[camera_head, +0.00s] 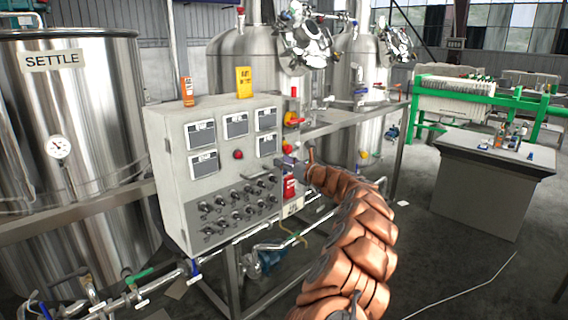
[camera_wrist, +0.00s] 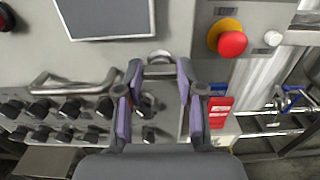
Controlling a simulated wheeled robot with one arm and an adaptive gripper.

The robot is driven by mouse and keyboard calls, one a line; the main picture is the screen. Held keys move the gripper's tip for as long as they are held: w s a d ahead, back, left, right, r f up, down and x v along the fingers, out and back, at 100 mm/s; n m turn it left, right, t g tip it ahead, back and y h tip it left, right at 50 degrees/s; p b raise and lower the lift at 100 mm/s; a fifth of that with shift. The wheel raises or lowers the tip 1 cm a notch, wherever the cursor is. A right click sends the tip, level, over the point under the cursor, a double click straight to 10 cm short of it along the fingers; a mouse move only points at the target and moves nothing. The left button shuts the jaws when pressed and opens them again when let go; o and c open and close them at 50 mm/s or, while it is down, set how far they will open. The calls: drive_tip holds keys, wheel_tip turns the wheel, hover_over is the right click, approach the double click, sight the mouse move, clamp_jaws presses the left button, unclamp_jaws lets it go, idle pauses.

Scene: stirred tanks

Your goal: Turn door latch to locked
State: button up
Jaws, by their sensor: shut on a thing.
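The control cabinet (camera_head: 172,150) is a light grey box with screens and rows of black knobs on its front. In the wrist view, the door latch (camera_wrist: 160,57) is a small rounded metal piece at the right edge of the cabinet door. My gripper (camera_wrist: 160,72) has its purple-padded fingers on either side of the latch and is shut on it. In the head view my gripper (camera_head: 287,163) is at the right edge of the cabinet front; the latch is hidden there. Its turned angle is hard to tell.
A metal bar handle (camera_wrist: 75,82) and black knobs (camera_wrist: 70,108) lie left of my gripper. A red button on a yellow base (camera_wrist: 230,40) and a red tag (camera_wrist: 220,110) are close on the right. The settle tank (camera_head: 75,130) stands left of the cabinet.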

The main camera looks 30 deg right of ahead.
drive_tip(key=c, duration=0.4)
drive_tip(key=shift+f+b, duration=0.1)
drive_tip(key=shift+b, duration=0.2)
drive_tip(key=shift+a+f+n+b, duration=0.1)
drive_tip(key=shift+n+b, duration=3.95)
drive_tip(key=shift+n, duration=0.4)
drive_tip(key=shift+a+f+n+b, duration=0.1)
drive_tip(key=shift+n+b, duration=3.95)
drive_tip(key=shift+n, duration=0.4)
drive_tip(key=shift+r, duration=0.1)
